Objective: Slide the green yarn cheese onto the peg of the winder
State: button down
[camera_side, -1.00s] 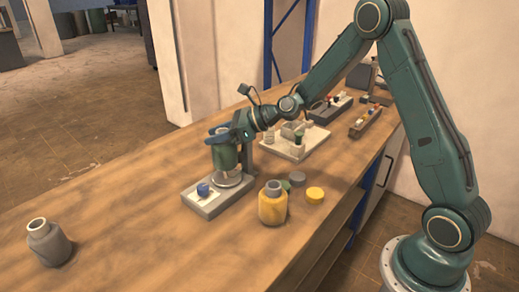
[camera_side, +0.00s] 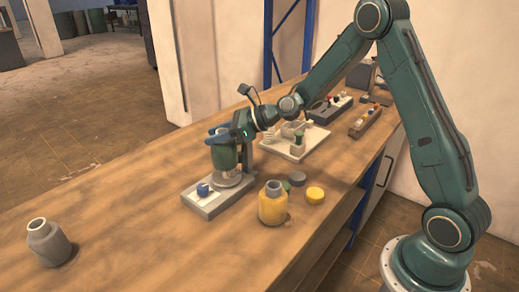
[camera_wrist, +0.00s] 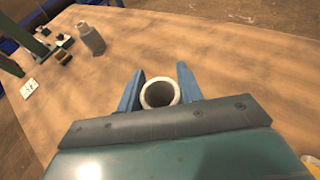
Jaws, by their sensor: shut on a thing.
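The green yarn cheese (camera_side: 224,157) is held upright over the winder (camera_side: 212,204), above its round pale plate (camera_side: 234,181). My gripper (camera_side: 218,134) is shut on the cheese near its top. In the wrist view, my two blue fingers (camera_wrist: 159,92) stand on either side of the pale open end of the cheese's core (camera_wrist: 160,93). A pale part shows between the cheese's lower end and the plate. The peg is hidden, so I cannot tell how far the cheese is around it.
A blue knob (camera_side: 204,190) sits on the winder's front base. A grey bottle (camera_side: 49,242) stands far left. The bench between is clear.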

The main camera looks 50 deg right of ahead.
jog(key=shift+f, duration=0.8)
jog(key=shift+f, duration=0.35)
jog(key=shift+f, duration=0.35)
jog(key=c, duration=0.8)
grip_release()
jog(key=shift+c, duration=0.2)
jog(key=shift+s, duration=0.1)
jog(key=v, duration=1.3)
jog(key=shift+s+d+r, duration=0.2)
jog(key=shift+s, duration=0.05)
